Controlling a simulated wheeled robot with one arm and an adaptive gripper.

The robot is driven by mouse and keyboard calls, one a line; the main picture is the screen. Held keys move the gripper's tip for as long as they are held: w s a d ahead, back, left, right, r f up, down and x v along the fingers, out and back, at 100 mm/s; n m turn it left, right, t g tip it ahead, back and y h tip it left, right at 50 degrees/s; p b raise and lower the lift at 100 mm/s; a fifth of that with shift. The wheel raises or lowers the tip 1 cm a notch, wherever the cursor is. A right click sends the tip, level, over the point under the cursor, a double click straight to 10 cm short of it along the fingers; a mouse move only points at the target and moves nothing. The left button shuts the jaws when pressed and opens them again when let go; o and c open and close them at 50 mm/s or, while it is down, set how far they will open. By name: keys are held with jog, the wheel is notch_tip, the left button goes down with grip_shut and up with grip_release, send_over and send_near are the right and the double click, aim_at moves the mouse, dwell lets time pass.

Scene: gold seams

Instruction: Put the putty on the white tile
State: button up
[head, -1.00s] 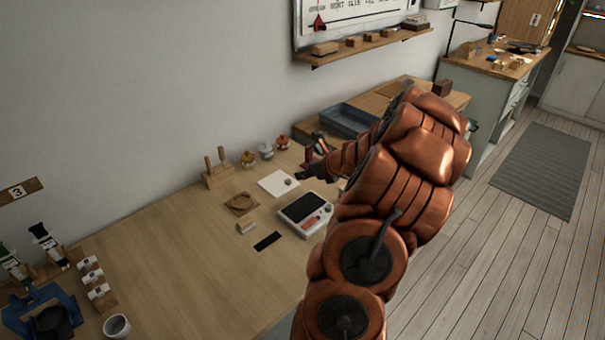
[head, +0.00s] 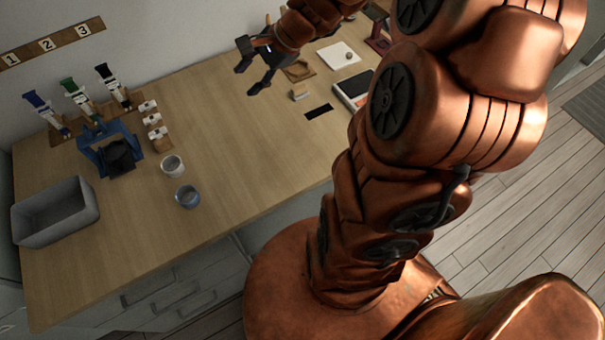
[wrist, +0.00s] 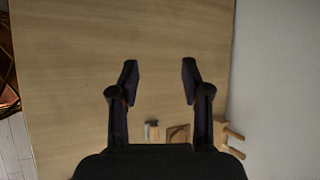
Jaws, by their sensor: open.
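The white tile (head: 332,52) lies flat at the far side of the wooden table in the head view. A small greyish lump (head: 348,56) sits on the tile; I cannot tell whether it is the putty. My gripper (head: 247,80) is open and empty above the table, to the left of the tile. In the wrist view my gripper (wrist: 160,68) has its two fingers apart with only bare tabletop between them. The tile is not visible in the wrist view.
A small block (head: 299,91), a black strip (head: 318,111) and a scale (head: 352,88) lie near the tile. Two cups (head: 172,167) (head: 187,196), a blue stand (head: 108,150) and a grey bin (head: 54,212) stand left. The table's middle (head: 245,140) is clear.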

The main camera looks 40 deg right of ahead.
jog(key=s+a+n+g+h, duration=0.1)
jog(key=s+a+n+g, duration=0.1)
jog(key=s+a+n, duration=0.3)
jog(key=s+a+n+g+h, duration=0.15)
jog(key=s+n, duration=0.25)
jog(key=s, duration=0.4)
jog(key=s+a+n+g+h, duration=0.1)
jog(key=s+a+n+g, duration=0.1)
jog(key=s+a+n, duration=0.3)
jog(key=s+d+n+g+h, duration=0.1)
jog(key=s+d+n+h, duration=0.1)
jog(key=s+d, duration=0.3)
jog(key=s+n, duration=0.1)
jog(key=s, duration=0.2)
jog(key=shift+s, duration=0.35)
jog(key=shift+d+r+g+h, duration=0.1)
jog(key=shift+g+h, duration=0.15)
